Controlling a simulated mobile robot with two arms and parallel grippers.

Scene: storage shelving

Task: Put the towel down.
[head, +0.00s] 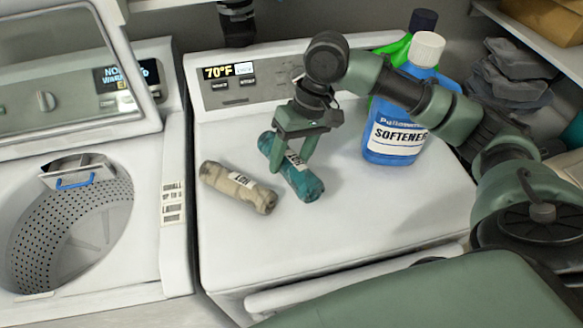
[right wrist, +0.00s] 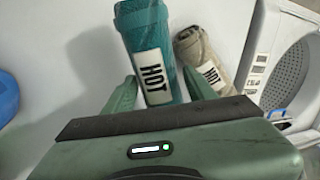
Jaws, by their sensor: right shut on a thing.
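A teal rolled towel (head: 307,186) with a white label is between the fingers of my right gripper (head: 291,163), at or just above the white machine's top (head: 340,225). Whether it touches the top I cannot tell. In the right wrist view the label on the teal towel (right wrist: 145,28) reads HOT, and my right gripper (right wrist: 160,90) is shut on it, a finger on each side. A beige rolled towel (head: 232,186) with a label lies on the top just left of it, close by. My left gripper is not in view.
A blue softener bottle (head: 392,150) with a white cap stands right of the teal towel, behind my arm. An open washer (head: 85,215) is at left. Dark folded cloths (head: 515,75) sit on the right. The machine's front top area is clear.

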